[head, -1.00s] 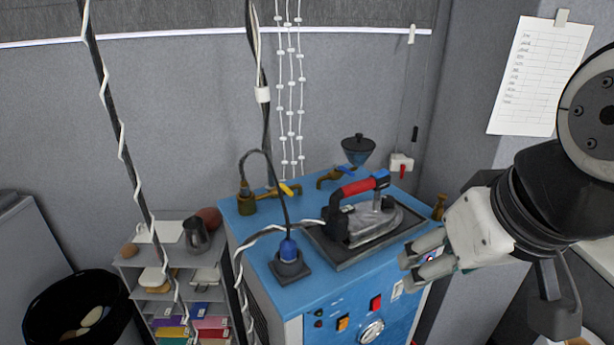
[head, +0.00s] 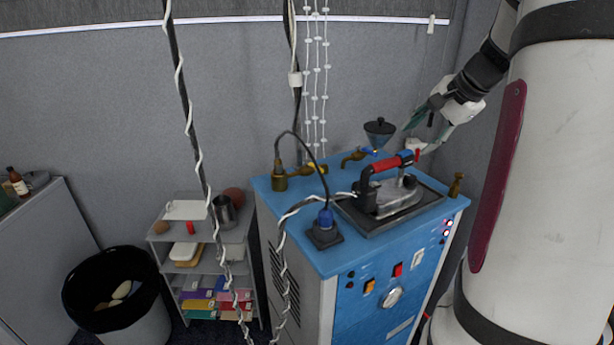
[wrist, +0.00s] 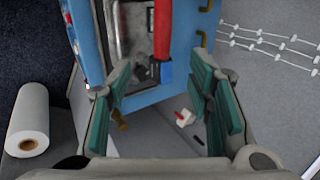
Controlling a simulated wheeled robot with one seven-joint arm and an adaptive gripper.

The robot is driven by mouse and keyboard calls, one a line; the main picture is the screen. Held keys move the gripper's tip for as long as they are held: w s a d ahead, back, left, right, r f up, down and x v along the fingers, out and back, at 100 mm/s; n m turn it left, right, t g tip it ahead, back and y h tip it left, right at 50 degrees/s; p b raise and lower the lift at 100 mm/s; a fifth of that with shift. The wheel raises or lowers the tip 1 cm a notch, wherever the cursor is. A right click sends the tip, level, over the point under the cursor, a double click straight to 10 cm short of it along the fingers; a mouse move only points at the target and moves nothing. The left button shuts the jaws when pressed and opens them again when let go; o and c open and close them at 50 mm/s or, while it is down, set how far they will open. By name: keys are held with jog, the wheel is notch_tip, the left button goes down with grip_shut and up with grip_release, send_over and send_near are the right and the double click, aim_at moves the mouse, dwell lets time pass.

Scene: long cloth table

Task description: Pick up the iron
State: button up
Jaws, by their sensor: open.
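The iron (head: 396,192) has a red and black handle and a metal body. It sits on a dark tray (head: 358,222) on top of the blue steam machine. My gripper (head: 428,128) is open and empty behind and to the right of the iron, a little above the machine's far right corner. In the wrist view the iron (wrist: 135,28) shows at the top, its red handle pointing down between my open green-padded fingers (wrist: 160,100). The handle lies beyond the fingertips, and its upper part is cut off by the frame.
Cords hang in front at left. A small shelf (head: 165,245) and a black bin (head: 112,290) stand left. A paper roll (wrist: 28,118) shows in the wrist view.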

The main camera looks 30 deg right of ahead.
aim_at(395, 160)
jog(key=x, duration=0.8)
jog(key=shift+w+d+f+p, duration=0.25)
jog(key=shift+d+f+p, duration=0.05)
jog(key=shift+p, duration=0.1)
jog(key=shift+p+x, duration=0.7)
jog(key=shift+x, duration=2.05)
jog(key=shift+d, duration=0.15)
jog(key=shift+c, duration=0.6)
jog(key=shift+r, duration=0.1)
grip_shut()
